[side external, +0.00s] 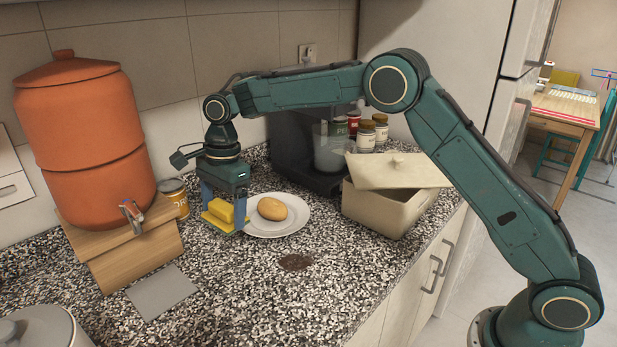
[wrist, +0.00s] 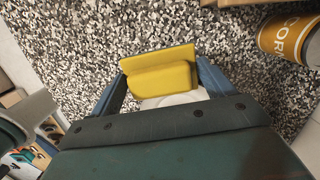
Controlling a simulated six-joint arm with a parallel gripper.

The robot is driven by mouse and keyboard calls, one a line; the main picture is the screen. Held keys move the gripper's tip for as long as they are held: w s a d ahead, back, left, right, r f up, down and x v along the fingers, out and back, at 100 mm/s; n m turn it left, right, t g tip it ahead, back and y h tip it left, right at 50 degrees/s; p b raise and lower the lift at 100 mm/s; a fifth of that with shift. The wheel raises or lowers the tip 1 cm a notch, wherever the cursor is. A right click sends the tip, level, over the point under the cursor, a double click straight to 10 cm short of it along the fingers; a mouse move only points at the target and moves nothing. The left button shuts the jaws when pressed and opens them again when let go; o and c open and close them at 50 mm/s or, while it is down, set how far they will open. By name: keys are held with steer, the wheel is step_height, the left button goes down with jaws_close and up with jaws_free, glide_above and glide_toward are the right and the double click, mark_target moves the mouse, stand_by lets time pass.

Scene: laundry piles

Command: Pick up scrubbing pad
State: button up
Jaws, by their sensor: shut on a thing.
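The scrubbing pad (side external: 222,212) is a yellow block, seen at the left of the plate in the side view. It also shows in the wrist view (wrist: 160,75), between the two blue fingers. My gripper (side external: 223,222) points down and is shut on the pad, with a finger on either side of it. The pad's lower part is close to the speckled counter; I cannot tell whether it touches it.
A white plate (side external: 293,228) with a potato-like item (side external: 272,208) is just right of the pad. An orange dispenser (side external: 85,140) on a wooden stand and a corn can (side external: 174,195) are to the left. A beige lidded box (side external: 385,211) is further right. The front counter is mostly clear.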

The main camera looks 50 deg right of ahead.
steer(key=shift+r, duration=0.65)
steer(key=shift+o, duration=0.4)
steer(key=shift+d, duration=0.1)
steer(key=shift+s+d+f+n, duration=0.1)
steer(key=shift+s+d+n, duration=0.2)
steer(key=shift+d, duration=0.1)
steer(key=s+d+f+n+g, duration=0.1)
steer(key=s+d+f+n, duration=0.1)
steer(key=s+d+n, duration=0.6)
steer(key=s+d, duration=0.4)
steer(key=shift+d+h, duration=0.3)
steer(key=shift+s, duration=0.1)
